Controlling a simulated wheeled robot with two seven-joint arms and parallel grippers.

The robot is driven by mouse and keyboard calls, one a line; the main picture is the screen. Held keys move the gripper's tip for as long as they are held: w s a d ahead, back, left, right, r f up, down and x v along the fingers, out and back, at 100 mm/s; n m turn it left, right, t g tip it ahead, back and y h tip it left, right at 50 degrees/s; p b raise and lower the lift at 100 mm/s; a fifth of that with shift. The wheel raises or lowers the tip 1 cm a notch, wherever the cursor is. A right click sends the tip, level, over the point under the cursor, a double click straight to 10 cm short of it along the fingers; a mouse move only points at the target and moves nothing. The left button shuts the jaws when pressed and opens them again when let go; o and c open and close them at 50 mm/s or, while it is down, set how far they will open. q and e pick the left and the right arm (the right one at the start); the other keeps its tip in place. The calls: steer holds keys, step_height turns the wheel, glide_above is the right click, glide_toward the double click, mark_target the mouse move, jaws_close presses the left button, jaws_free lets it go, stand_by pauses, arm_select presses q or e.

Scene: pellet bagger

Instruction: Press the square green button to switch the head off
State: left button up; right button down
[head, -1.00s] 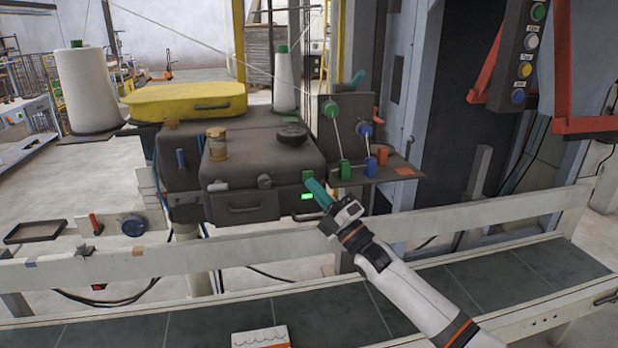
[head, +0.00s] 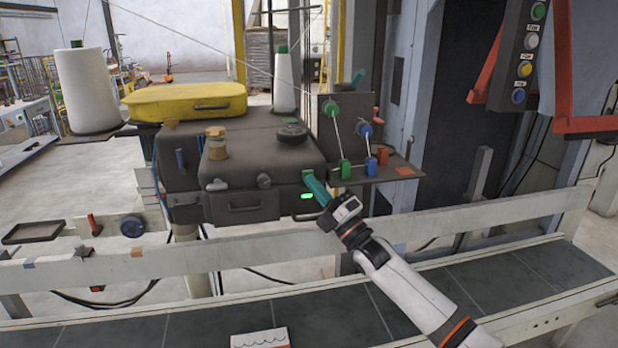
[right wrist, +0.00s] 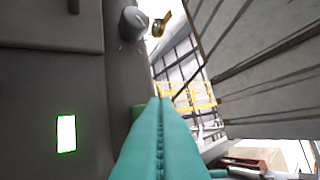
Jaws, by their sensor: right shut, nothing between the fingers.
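The sewing head is a dark grey machine (head: 245,165) beyond the rail. Its square green button (head: 306,174) is on the right end of its front, partly covered by my fingers. A green lamp (head: 307,196) below the button is lit; it also shows bright in the right wrist view (right wrist: 66,134). My right gripper (head: 310,182) is shut and empty, its teal fingertips at the button. In the right wrist view a green edge of the button (right wrist: 137,112) shows beside the fingers (right wrist: 158,100). I cannot tell whether they touch or press it. My left gripper is out of view.
A pale rail (head: 200,262) and a dark conveyor (head: 180,325) run in front of the machine. Right of the button, a bracket (head: 385,180) carries green, blue and orange thread guides. A control box (head: 522,50) with several round buttons hangs at upper right.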

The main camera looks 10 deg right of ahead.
steer(key=shift+w+b, duration=0.45)
stand_by(0.3)
steer(key=shift+s, duration=0.1)
steer(key=shift+s+p, duration=0.65)
steer(key=shift+s, duration=0.25)
steer(key=s+p, duration=0.3)
steer(key=s, duration=0.3)
steer(key=shift+w+f, duration=0.1)
